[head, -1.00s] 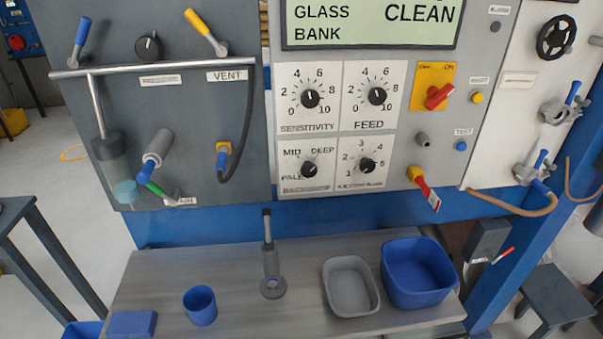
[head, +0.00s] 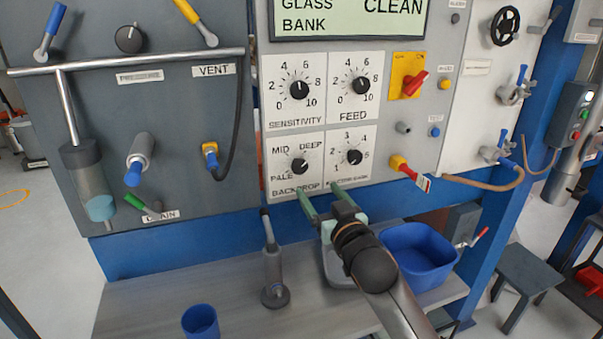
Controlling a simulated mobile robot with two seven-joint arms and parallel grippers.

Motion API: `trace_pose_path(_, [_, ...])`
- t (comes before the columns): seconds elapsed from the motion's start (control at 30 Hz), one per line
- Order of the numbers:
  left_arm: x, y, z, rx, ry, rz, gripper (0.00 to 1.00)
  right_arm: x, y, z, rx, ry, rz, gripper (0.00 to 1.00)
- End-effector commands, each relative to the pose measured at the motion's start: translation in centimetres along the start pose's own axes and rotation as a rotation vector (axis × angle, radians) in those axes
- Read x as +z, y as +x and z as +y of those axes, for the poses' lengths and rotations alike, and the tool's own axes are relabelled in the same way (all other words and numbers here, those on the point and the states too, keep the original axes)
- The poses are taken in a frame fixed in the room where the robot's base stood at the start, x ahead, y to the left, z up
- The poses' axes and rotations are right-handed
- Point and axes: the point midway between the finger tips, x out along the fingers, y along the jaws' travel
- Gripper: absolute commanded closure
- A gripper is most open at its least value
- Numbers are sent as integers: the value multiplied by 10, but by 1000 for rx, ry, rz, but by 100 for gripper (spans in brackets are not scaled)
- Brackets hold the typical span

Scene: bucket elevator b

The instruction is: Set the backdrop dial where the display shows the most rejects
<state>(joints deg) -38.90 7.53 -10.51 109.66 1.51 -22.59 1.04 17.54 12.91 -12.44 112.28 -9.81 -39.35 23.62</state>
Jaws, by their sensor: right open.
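The backdrop dial (head: 299,166) is a black knob on a white plate marked PALE, MID and DEEP. Its exact pointer direction is too small to tell. The display (head: 350,16) shows GLASS BANK and CLEAN in dark letters on pale green. Its top is cut off, and no reject figure shows. My right gripper (head: 317,187) is open and empty, its green fingers pointing up at the panel just below and right of the backdrop dial. I cannot tell whether the tips touch the panel. My left gripper is out of view.
Close by are the sensitivity dial (head: 299,90), the feed dial (head: 361,86) and the ejector dial (head: 354,157). A red-handled valve (head: 410,173) sticks out at right. A blue bin (head: 420,262) and a blue cup (head: 200,322) stand on the bench below.

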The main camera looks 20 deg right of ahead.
Motion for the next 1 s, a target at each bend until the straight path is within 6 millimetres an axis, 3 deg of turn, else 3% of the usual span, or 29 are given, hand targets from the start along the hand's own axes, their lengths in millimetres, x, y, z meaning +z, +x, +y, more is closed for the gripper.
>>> trace_pose_path(0.6, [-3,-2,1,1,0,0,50,0,89,0,0,-3,-2,20])
trace_pose_path(1.0, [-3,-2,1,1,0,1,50,0,120,-1,-1,-1,-1,20])
